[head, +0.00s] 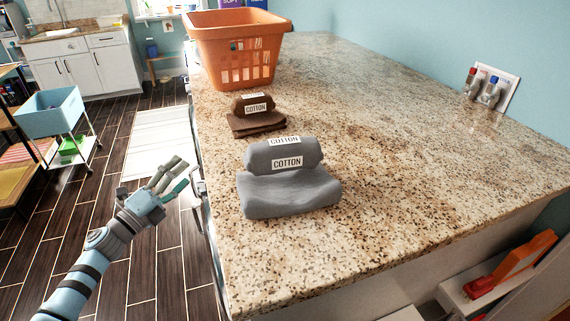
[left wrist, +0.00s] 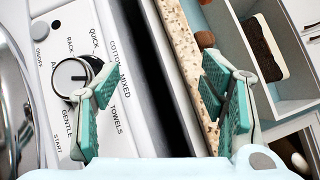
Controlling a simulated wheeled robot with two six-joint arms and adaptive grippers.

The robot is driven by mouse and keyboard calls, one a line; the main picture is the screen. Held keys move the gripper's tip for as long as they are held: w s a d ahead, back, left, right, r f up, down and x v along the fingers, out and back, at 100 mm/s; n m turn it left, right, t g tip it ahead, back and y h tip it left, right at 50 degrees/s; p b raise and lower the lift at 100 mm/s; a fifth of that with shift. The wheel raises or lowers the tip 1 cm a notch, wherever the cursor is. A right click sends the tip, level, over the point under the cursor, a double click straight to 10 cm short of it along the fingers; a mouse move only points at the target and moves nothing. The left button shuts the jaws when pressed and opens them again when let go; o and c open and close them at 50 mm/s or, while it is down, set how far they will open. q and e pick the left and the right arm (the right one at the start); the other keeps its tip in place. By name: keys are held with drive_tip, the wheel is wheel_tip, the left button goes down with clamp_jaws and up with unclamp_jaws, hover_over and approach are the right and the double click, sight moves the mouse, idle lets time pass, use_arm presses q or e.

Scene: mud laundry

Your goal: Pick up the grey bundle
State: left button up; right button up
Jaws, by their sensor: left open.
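The grey bundle (head: 288,180) lies on the speckled countertop (head: 400,190), near its left edge. It is a rolled grey cloth resting on a folded grey cloth, with white COTTON labels. My left gripper (head: 176,177) is open and empty, left of the counter edge and apart from the bundle. In the left wrist view its teal fingers (left wrist: 165,105) are spread with nothing held between them. The bundle is not visible in that view. My right gripper is in neither view.
A brown COTTON bundle (head: 254,114) lies behind the grey one. An orange basket (head: 236,50) stands farther back. A control panel with a dial (left wrist: 72,76) shows close in the left wrist view. The counter right of the bundles is clear.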

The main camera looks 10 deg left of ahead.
use_arm(q)
drive_tip(key=s+d+r+m+g+h, duration=0.2)
drive_tip(key=d+r+m+h, duration=0.4)
drive_tip(key=r+m, duration=0.35)
drive_tip(key=m+g+h+p, duration=0.1)
drive_tip(key=m+g+h, duration=0.3)
drive_tip(key=m+g, duration=0.75)
approach(280, 148)
drive_tip(key=w+d+m+t+p, duration=0.1)
drive_tip(key=d+p, duration=0.1)
drive_tip(key=d, duration=0.1)
drive_tip(key=w+d+f+t+p, duration=0.1)
drive_tip(key=w+d, duration=0.1)
drive_tip(key=w+d+m+t+p, duration=0.1)
drive_tip(key=d+p, duration=0.1)
drive_tip(key=d, duration=0.1)
drive_tip(key=shift+w+d+f+m+p, duration=0.3)
drive_tip(key=shift+w+d+f+p, duration=0.05)
drive_tip(key=shift+w+f, duration=0.05)
drive_tip(key=shift+w+d+f, duration=0.2)
drive_tip(key=shift+d, duration=0.05)
drive_tip(key=shift+a, duration=0.1)
drive_tip(key=c, duration=1.4)
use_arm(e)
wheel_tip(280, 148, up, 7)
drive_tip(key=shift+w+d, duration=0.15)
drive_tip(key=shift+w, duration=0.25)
